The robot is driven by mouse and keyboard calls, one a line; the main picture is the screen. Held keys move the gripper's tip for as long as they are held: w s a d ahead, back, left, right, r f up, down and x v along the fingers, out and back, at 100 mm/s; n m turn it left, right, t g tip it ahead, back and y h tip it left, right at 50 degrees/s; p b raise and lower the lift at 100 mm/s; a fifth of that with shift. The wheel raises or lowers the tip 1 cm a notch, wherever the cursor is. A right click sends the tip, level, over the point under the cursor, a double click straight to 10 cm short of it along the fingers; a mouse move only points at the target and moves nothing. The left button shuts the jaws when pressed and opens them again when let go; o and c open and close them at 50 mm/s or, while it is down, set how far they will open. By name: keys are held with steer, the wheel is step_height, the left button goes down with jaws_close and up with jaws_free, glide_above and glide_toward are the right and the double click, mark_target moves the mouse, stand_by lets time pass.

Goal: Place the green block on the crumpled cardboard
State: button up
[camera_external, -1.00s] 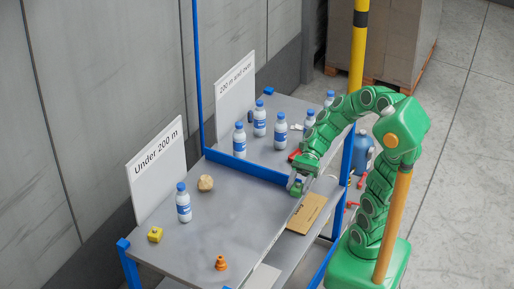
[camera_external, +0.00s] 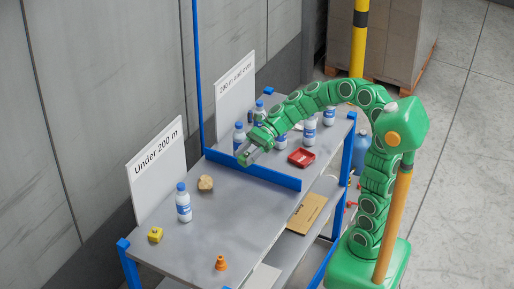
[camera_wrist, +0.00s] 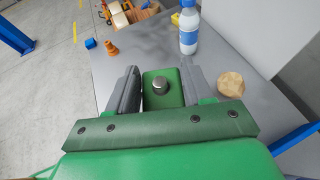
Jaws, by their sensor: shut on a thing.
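My gripper (camera_external: 246,158) is shut on the green block (camera_wrist: 154,97), which has a round metallic knob on top. In the wrist view the block sits between the two grey fingers (camera_wrist: 162,82). In the external view the block is hard to make out at the fingertips. The crumpled cardboard (camera_external: 205,183) is a small tan ball lying on the grey table. It also shows in the wrist view (camera_wrist: 231,84), just right of the fingers. My gripper is above and to the right of it in the external view, apart from it.
A bottle (camera_external: 183,204) stands close to the cardboard, before the "Under 200 m" sign (camera_external: 157,165). A yellow block (camera_external: 155,234) and orange cone (camera_external: 221,263) are nearer the front. A blue divider rail (camera_external: 255,171) separates the far section, with several bottles and a red tray (camera_external: 301,158).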

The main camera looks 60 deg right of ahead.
steer(key=w, duration=0.3)
glide_above(205, 178)
steer(key=shift+m+t, duration=0.3)
steer(key=f, duration=0.7)
steer(key=shift+s+d+f, duration=0.15)
steer(key=shift+s+f, duration=0.1)
steer(key=shift+s, duration=0.15)
steer(key=shift+w+f, duration=0.6)
steer(key=shift+f, duration=1.6)
steer(key=shift+f, duration=0.1)
steer(key=o, duration=1.1)
